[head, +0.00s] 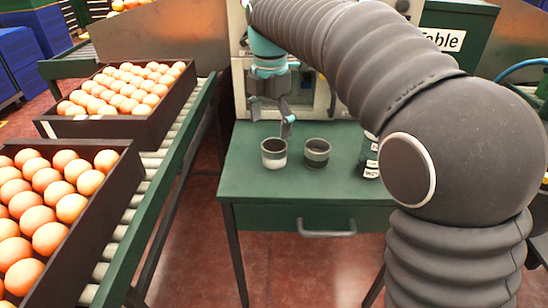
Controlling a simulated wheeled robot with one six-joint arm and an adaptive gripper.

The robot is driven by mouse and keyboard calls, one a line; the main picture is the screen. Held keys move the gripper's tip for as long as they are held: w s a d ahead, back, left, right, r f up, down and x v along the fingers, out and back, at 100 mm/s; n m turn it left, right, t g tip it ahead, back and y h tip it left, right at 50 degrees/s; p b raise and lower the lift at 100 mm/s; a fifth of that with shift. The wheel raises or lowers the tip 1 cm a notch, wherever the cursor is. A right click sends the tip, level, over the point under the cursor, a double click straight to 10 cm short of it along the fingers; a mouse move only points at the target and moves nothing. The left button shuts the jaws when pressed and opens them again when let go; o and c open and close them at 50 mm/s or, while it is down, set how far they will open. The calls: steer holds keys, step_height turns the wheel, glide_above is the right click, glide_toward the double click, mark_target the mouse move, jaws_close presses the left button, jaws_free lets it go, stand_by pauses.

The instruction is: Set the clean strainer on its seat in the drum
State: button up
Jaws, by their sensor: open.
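My gripper (271,122) is open and empty, hanging above the back left of the green table. Two small cups stand below it: a cup with a white lower half and dark upper part (274,158), and a grey-green cup (316,158) to its right. The fingertips are above the white-based cup and apart from it. I cannot make out a clean strainer or a drum seat. A pale machine front (312,92) stands behind the table, partly hidden by my arm.
The green table (262,193) has bare room at its front. A dark labelled container (369,160) stands at right, partly hidden by my arm.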

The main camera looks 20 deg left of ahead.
mark_target(274, 146)
steer(key=shift+w+d+f+b, duration=0.1)
steer(key=shift+f+b, duration=0.1)
steer(key=shift+f, duration=1)
steer(key=shift+w+d+f+b, duration=0.15)
steer(key=shift+f, duration=1.1)
steer(key=shift+w+d+f+b, duration=0.1)
steer(key=shift+f+b, duration=0.1)
steer(key=shift+f, duration=1)
steer(key=c, duration=1.4)
steer(key=shift+r, duration=0.15)
